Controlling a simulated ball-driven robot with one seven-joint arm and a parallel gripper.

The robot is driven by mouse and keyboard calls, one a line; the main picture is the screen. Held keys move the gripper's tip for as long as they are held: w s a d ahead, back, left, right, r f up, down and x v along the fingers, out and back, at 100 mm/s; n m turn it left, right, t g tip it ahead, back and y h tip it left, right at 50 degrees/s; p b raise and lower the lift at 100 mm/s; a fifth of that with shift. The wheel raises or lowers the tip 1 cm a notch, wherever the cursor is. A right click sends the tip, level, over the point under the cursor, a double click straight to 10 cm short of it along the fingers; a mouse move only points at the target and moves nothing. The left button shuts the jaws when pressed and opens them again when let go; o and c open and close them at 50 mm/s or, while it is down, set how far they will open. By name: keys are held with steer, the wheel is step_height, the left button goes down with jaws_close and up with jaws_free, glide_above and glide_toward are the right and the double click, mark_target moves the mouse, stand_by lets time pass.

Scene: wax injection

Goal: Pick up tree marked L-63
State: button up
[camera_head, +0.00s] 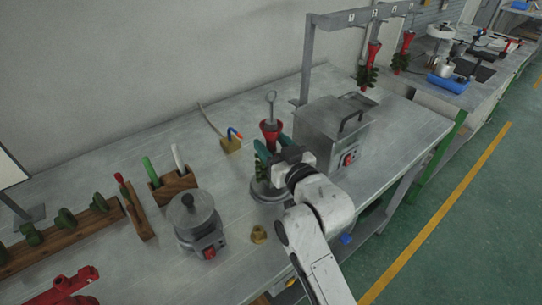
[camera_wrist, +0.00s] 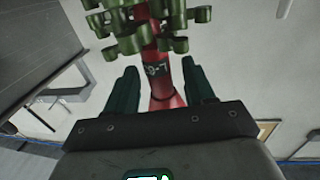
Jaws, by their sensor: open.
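A wax tree (camera_head: 271,129) with a red funnel and a grey ring on top stands over a round grey base (camera_head: 262,192) on the bench. My gripper (camera_head: 272,152) is at it, hiding its lower part. In the wrist view the red stem of the tree (camera_wrist: 166,68) carries a dark, upside-down label that appears to read L-63, with green ring-shaped pieces clustered beyond it. My gripper (camera_wrist: 160,80) is open, with one dark green finger on each side of the stem.
A grey metal box with a handle (camera_head: 333,130) stands close right of the tree. Two more trees hang from a rack (camera_head: 369,62) behind.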

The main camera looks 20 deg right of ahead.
steer(key=shift+w, duration=0.4)
jaws_close()
